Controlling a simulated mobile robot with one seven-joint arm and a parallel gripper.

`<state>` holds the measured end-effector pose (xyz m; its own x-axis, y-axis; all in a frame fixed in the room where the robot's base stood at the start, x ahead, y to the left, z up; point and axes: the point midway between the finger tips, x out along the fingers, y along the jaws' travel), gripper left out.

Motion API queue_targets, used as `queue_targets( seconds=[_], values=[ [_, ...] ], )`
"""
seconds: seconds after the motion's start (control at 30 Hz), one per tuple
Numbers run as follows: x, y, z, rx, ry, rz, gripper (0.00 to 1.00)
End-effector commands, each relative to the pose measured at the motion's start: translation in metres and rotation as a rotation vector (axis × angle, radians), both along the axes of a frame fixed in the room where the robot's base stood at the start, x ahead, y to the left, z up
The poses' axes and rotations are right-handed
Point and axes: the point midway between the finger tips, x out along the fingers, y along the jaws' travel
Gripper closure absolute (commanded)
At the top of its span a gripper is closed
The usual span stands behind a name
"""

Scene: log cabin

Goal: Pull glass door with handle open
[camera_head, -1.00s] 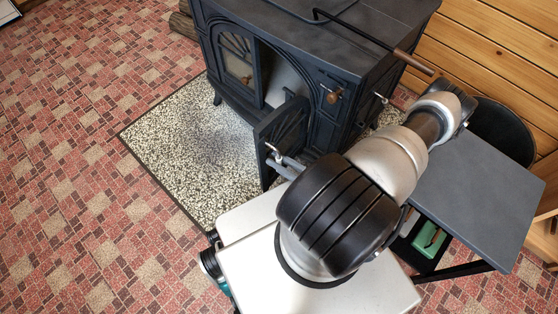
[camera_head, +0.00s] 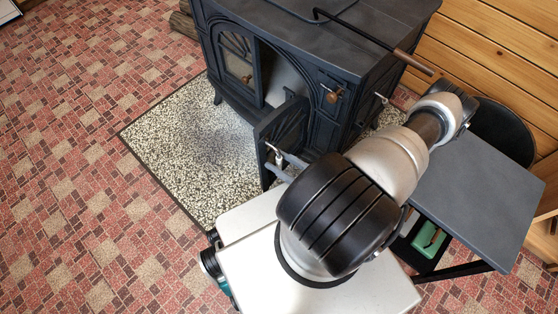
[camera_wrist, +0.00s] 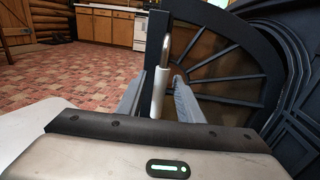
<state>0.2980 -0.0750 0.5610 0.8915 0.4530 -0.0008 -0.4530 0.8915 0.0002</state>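The dark stove (camera_head: 310,50) has a glass door (camera_head: 282,140) with fan-shaped bars, swung well out from the stove front. In the wrist view this door (camera_wrist: 225,68) fills the upper right. Its metal handle (camera_wrist: 160,85) stands upright with a pale lower end. My gripper (camera_wrist: 159,80) has one finger on each side of the handle, with gaps showing beside it, so it looks open around the handle. In the head view my gripper (camera_head: 284,168) is low beside the door, partly hidden by my arm.
Another glass door (camera_head: 238,62) with a brown knob (camera_head: 247,78) is closed at the stove's left. A speckled floor plate (camera_head: 190,145) lies before the stove. A grey side table (camera_head: 480,190) stands at the right. The brick-patterned floor (camera_head: 80,180) at the left is clear.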

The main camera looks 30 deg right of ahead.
Motion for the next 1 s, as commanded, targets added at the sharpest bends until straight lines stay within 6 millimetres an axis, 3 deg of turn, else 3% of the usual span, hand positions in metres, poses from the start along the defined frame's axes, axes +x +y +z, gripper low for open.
queue_targets(
  seconds=[0.17,0.5,0.7,1.0],
  values=[
    [-0.025,-0.014,0.001,-0.002,0.004,-0.004,0.67],
    [-0.099,-0.051,0.0,-0.004,0.003,-0.005,0.67],
    [-0.134,-0.068,0.0,-0.003,0.003,-0.003,0.67],
    [-0.152,-0.077,0.0,-0.001,0.002,0.0,0.67]
  ],
)
